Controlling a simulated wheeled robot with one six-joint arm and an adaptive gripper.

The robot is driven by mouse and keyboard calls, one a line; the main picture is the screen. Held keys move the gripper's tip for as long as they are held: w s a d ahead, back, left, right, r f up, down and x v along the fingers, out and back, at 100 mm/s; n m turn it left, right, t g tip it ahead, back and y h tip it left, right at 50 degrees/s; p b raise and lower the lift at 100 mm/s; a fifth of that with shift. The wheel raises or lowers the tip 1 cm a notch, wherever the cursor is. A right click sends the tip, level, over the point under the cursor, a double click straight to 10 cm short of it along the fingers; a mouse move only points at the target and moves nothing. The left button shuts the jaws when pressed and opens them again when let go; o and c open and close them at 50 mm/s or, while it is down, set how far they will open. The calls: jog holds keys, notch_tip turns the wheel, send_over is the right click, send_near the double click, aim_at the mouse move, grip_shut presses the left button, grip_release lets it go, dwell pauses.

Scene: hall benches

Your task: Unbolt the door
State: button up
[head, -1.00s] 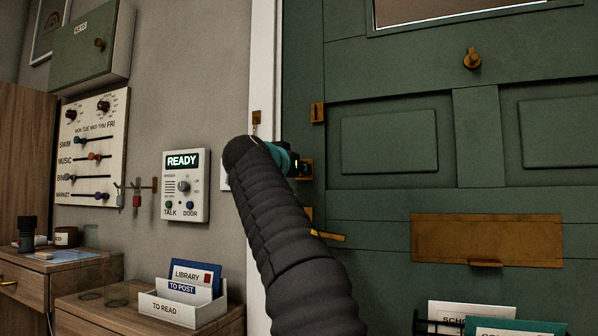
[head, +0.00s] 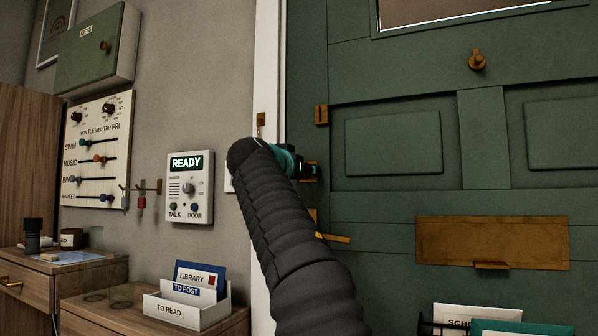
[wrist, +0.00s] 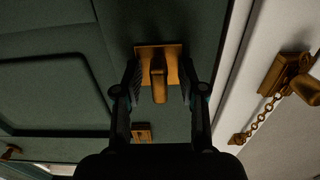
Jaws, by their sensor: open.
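The green door (head: 392,215) fills the right of the head view. A brass plate with a short turn piece (wrist: 159,88) sits near the door's edge. In the wrist view my gripper (wrist: 160,78) is open, with one finger on each side of this turn piece. I cannot tell whether either finger touches it. In the head view my gripper (head: 312,169) is at the door's left edge and hides most of that plate. A smaller brass fitting (head: 321,114) sits above it on the door, and a brass lever handle (head: 333,238) below.
A door chain hangs from a brass mount (wrist: 288,75) on the white frame (wrist: 231,75). An intercom panel (head: 190,188) is on the wall to the left. A brass letter plate (head: 491,242) is on the door. A letter tray (head: 188,312) stands on the low cabinet.

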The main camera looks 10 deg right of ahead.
jog(key=v, duration=1.2)
dwell(0.3)
